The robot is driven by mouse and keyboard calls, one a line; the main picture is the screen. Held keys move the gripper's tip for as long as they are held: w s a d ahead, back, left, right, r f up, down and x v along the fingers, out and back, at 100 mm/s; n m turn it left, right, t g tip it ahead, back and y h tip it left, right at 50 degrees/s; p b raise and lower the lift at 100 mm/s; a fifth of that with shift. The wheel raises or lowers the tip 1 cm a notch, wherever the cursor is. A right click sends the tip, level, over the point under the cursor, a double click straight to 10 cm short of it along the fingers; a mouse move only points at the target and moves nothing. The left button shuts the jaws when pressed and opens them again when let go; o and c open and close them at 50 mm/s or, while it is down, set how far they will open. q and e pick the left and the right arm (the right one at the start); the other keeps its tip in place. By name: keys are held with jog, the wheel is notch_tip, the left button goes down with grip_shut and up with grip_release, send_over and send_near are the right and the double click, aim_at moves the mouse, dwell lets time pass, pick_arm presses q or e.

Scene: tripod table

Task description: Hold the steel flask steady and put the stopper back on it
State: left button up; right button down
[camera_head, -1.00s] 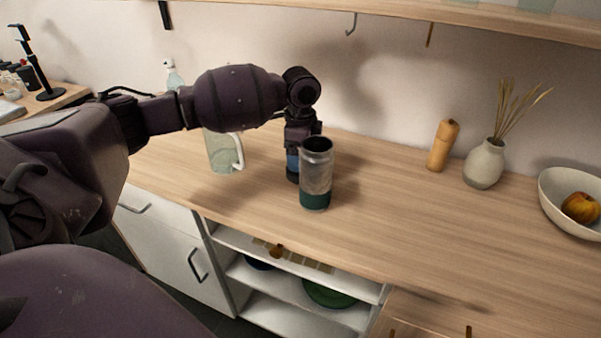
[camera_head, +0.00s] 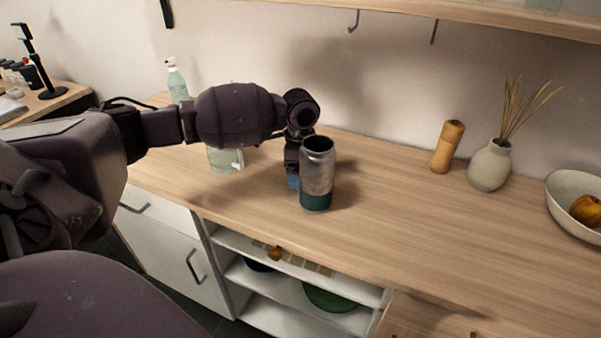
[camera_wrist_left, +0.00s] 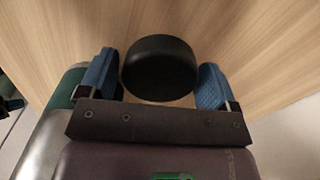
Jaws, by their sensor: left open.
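The steel flask (camera_head: 317,173), silver with a green base and an open dark mouth, stands upright on the wooden counter. Its side also shows at the left of the left wrist view (camera_wrist_left: 48,135). My left gripper (camera_head: 293,182) is low beside and behind the flask, partly hidden by it. In the left wrist view the round black stopper (camera_wrist_left: 160,68) lies on the counter between the two blue fingertips, with gaps on both sides. The stopper cannot be made out in the head view. My right gripper is not in view.
A glass jug (camera_head: 226,160) stands left of the gripper, partly behind my arm. A spray bottle (camera_head: 176,82) stands farther back. A wooden mill (camera_head: 446,148), a vase (camera_head: 489,166) and a fruit bowl (camera_head: 572,212) are at the right. The counter right of the flask is clear.

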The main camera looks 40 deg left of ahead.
pick_arm(q)
jog(key=c, duration=0.7)
jog(key=shift+r, duration=0.15)
notch_tip(320, 180, up, 10)
jog(key=shift+p, duration=1.15)
notch_tip(320, 180, up, 10)
jog(key=p, duration=0.1)
jog(key=shift+p, duration=0.35)
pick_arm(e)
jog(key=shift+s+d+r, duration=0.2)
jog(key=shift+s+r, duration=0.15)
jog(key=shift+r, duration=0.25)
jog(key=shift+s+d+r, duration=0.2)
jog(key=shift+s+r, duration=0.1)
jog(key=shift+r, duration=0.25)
